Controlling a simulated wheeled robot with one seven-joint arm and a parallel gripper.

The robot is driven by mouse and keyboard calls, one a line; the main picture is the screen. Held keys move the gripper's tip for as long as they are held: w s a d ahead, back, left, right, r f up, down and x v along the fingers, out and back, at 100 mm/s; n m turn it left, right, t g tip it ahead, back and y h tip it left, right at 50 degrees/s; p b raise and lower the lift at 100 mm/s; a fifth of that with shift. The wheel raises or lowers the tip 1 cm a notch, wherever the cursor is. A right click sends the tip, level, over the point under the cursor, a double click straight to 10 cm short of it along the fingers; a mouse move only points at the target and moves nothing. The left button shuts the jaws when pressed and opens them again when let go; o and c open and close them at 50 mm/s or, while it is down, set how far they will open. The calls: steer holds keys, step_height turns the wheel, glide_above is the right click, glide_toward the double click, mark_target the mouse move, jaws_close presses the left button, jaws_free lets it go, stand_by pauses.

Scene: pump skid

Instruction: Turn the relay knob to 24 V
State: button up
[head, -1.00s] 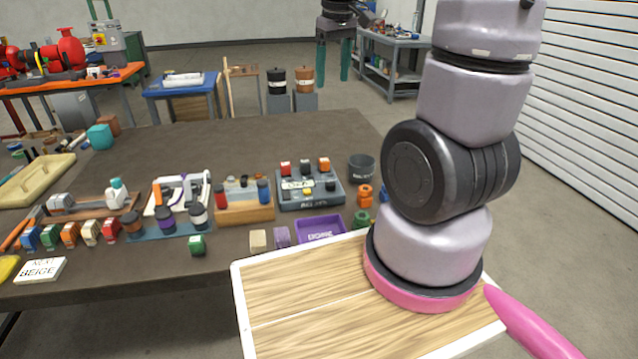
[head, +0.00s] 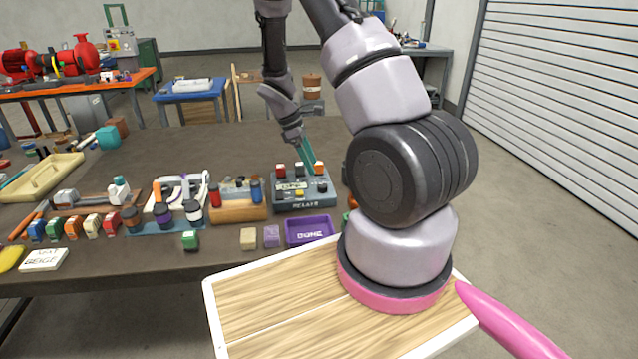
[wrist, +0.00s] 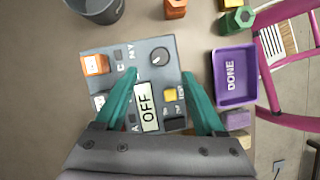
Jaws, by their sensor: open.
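The grey relay box (head: 304,204) stands on the brown table in the head view, with coloured blocks on top. In the wrist view the relay box (wrist: 92,70) fills the middle. Its dark round knob (wrist: 160,57) has a small pale mark; I cannot read which setting it points to. A pale display (wrist: 146,106) on the box reads OFF. My gripper (wrist: 159,74) has teal fingers, open and empty above the box, one on each side of the display, with the knob just beyond the tips. In the head view my gripper (head: 309,158) hangs down over the box's back right.
A purple DONE tray (head: 310,230) lies in front of the box, and it shows right of it in the wrist view (wrist: 234,76). A wooden block rack (head: 238,209) stands left.

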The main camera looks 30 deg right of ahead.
mark_target(322, 185)
steer(key=x, duration=0.8)
steer(key=shift+c, duration=0.4)
jaws_close()
steer(key=shift+m, duration=0.4)
steer(key=m+y, duration=0.1)
steer(key=m, duration=0.1)
steer(key=m+g+y, duration=0.1)
steer(key=m, duration=0.2)
steer(key=shift+w+d+m+g, duration=0.15)
steer(key=shift+d+m+g, duration=0.05)
steer(key=shift+m+g, duration=0.1)
steer(key=m+y, duration=0.1)
steer(key=m, duration=0.1)
steer(key=m+y, duration=0.1)
steer(key=m, duration=0.2)
steer(key=shift+d, duration=0.1)
steer(key=shift+m, duration=0.4)
steer(key=shift+o, duration=0.4)
jaws_free()
